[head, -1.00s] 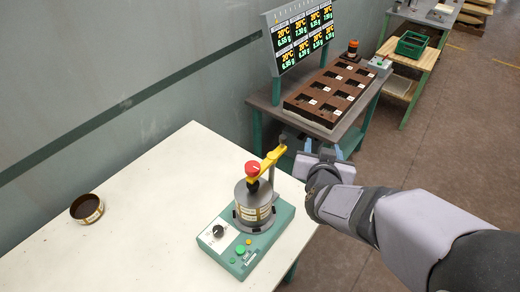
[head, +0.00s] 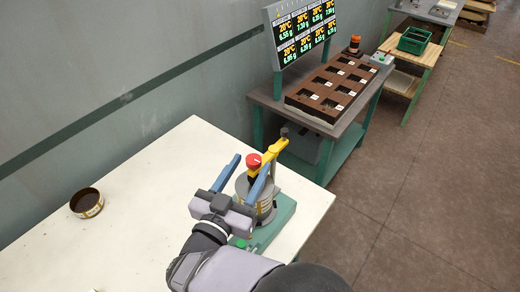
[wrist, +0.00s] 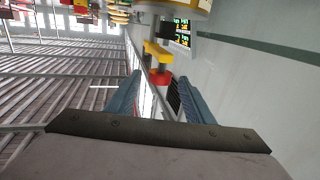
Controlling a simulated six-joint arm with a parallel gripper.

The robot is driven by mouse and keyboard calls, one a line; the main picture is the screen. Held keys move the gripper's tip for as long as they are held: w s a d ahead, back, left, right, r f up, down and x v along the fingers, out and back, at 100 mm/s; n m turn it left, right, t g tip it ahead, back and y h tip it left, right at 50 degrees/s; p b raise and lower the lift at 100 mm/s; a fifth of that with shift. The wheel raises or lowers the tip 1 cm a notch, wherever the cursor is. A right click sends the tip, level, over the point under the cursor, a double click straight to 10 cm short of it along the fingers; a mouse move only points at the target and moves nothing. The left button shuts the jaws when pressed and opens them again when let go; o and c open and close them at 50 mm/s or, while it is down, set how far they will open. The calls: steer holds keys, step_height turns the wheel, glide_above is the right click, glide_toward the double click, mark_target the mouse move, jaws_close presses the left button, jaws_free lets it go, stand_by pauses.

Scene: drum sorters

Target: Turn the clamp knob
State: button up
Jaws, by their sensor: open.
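The red clamp knob (head: 254,160) sits at the end of a yellow clamp arm (head: 276,149) above a grey drum (head: 268,207) on a green base (head: 279,222). My gripper (head: 252,164) is open, with one blue finger to each side of the knob in the head view. In the wrist view the knob (wrist: 161,78) and yellow arm (wrist: 158,53) show in the gap between the finger ends. A gap shows on both sides of the knob there; I cannot tell how deep it sits between the fingers. My gripper hides much of the drum and base.
A brown round tin (head: 87,203) stands on the white table (head: 130,235) at the left, and the tabletop between is clear. Behind, a grey bench (head: 268,103) holds a brown tray (head: 318,109) and a display (head: 302,33).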

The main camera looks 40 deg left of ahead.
mark_target(257, 155)
steer(key=p+x, duration=0.2)
steer(key=x, duration=0.3)
steer(key=shift+w+a+r, duration=0.1)
steer(key=shift+w+r, duration=0.05)
steer(key=shift+w, duration=0.25)
steer(key=shift+w+a+p, duration=0.2)
steer(key=shift+w+p, duration=0.2)
steer(key=shift+w, duration=0.3)
